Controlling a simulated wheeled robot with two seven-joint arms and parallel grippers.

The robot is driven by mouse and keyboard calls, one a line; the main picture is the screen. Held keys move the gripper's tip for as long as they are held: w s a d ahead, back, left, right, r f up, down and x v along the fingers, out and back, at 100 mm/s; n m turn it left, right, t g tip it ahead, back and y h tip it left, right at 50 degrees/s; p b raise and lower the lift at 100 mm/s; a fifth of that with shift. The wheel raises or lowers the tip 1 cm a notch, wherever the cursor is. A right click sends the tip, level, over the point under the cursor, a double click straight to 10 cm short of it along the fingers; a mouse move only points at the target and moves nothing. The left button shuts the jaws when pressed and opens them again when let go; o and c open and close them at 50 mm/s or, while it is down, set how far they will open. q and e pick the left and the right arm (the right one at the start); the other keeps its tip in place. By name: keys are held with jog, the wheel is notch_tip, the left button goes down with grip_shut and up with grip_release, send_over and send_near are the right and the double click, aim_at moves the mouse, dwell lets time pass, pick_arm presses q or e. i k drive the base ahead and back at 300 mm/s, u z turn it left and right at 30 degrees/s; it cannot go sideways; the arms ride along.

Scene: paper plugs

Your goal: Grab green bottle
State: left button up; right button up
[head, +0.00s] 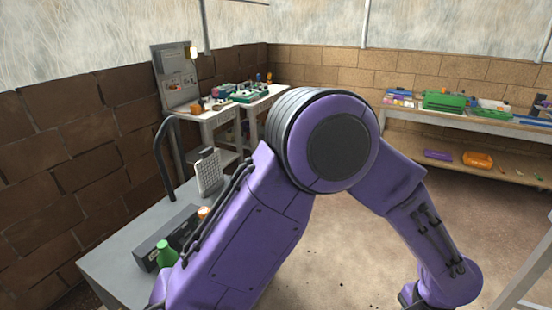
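A green bottle (166,256) stands on the grey table at the lower left. It is upright, with its lower part hidden at the right by my purple arm. My purple arm crosses the middle of the head view, bent at a high elbow, and its far end runs down to the bottom edge at the right, well away from the bottle. A dark part shows at that end, but I can make out no gripper fingers. My other arm does not show.
The grey table (118,258) also bears a dark long box (165,236), an orange-capped item (203,212) and a light perforated panel (209,173). A cluttered workbench (215,116) stands behind, and a long shelf bench (470,123) lines the right wall. The floor between is mostly clear.

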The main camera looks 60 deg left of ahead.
aim_at(167, 258)
jog(key=z, duration=0.05)
jog(key=k, duration=1)
jog(key=u, duration=1.7)
jog(key=i, duration=1)
